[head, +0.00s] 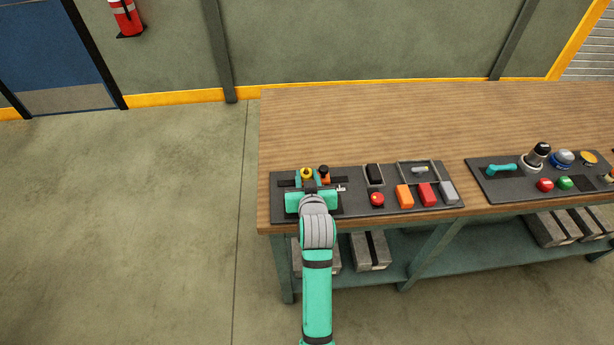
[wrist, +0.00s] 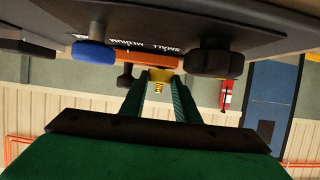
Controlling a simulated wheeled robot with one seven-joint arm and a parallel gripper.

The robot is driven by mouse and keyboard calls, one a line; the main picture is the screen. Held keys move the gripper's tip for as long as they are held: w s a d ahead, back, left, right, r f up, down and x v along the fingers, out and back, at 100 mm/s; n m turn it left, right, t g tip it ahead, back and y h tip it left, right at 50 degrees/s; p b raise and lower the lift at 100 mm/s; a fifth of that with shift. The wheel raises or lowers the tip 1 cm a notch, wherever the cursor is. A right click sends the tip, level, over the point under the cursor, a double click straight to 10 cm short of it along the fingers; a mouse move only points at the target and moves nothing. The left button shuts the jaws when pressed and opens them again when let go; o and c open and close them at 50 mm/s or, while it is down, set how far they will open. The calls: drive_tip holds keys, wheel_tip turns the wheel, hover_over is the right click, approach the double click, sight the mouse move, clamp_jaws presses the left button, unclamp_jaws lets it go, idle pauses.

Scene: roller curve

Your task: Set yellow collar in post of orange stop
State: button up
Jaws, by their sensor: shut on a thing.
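The yellow collar (head: 306,173) shows as a small ring with a dark centre at the far side of the left panel. In the wrist view it is a yellow patch (wrist: 160,76) between the fingertips. My gripper (head: 308,184) reaches over the panel from the front and is shut on the collar. The orange stop (head: 326,180) is just right of the collar, with a dark knob on top. It shows in the wrist view as an orange bar (wrist: 143,58) beside the collar. My arm hides part of the fixture. I cannot see the post clearly.
The dark left panel (head: 335,207) also carries a red button (head: 377,199), coloured blocks and a wire guard. In the wrist view, a blue knob (wrist: 94,54) and a black knob (wrist: 213,63) flank the fingers. The table (head: 400,120) behind is clear.

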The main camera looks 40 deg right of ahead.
drive_tip(key=shift+f, duration=0.15)
idle(0.6)
drive_tip(key=o, duration=1.1)
drive_tip(key=shift+d, duration=0.1)
drive_tip(key=shift+s, duration=0.1)
drive_tip(key=shift+c, duration=0.5)
wheel_tip(320, 180, up, 7)
idle(0.5)
